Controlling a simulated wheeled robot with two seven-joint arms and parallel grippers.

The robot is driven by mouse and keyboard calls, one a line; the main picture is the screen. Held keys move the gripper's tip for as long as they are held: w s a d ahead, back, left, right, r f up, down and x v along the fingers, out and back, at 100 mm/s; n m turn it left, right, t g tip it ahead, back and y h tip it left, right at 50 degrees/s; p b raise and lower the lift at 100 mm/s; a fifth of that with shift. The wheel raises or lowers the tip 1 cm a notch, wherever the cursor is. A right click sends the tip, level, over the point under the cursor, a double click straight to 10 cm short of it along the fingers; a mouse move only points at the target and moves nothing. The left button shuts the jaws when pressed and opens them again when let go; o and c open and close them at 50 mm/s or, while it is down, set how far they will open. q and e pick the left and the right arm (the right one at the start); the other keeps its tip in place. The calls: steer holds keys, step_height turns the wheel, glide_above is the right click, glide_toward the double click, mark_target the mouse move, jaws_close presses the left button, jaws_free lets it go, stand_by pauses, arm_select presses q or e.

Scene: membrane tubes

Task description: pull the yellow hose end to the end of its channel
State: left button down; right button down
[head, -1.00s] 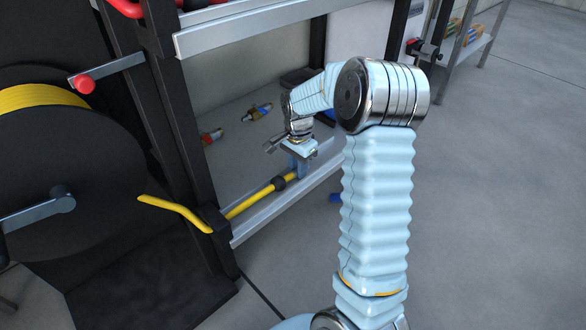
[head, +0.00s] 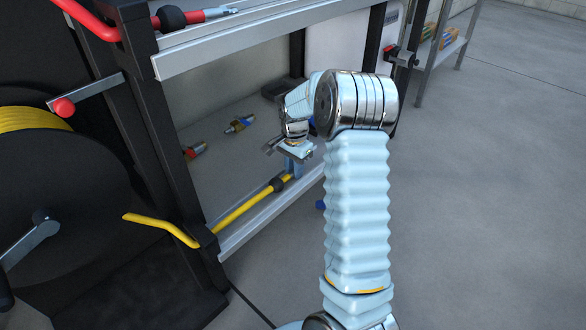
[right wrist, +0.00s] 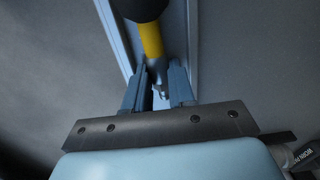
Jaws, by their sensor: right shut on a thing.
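The yellow hose (head: 240,209) comes through a dark bracket at the rack's corner post and lies along a grey metal channel (head: 262,220) on the lower shelf. A black ball (head: 278,185) sits on the hose near its end. My right gripper (head: 292,170) is shut on the hose end just beyond the ball. The black ball (right wrist: 140,6) is at the top edge. My left gripper is not in view.
Loose fittings (head: 240,124) lie on the lower shelf. Floor at right is clear.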

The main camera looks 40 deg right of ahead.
mark_target(314, 160)
steer(key=shift+w+d+p, duration=0.2)
steer(key=shift+d+p, duration=0.6)
steer(key=shift+d, duration=1.6)
steer(key=shift+w+d+p, duration=0.2)
steer(key=shift+d+p, duration=0.55)
steer(key=shift+d, duration=1.65)
steer(key=c, duration=0.9)
jaws_free()
steer(key=shift+o, duration=0.2)
steer(key=shift+r, duration=0.2)
step_height(314, 160, up, 14)
steer(key=p, duration=0.1)
steer(key=shift+f+p, duration=0.25)
steer(key=shift+p, duration=0.15)
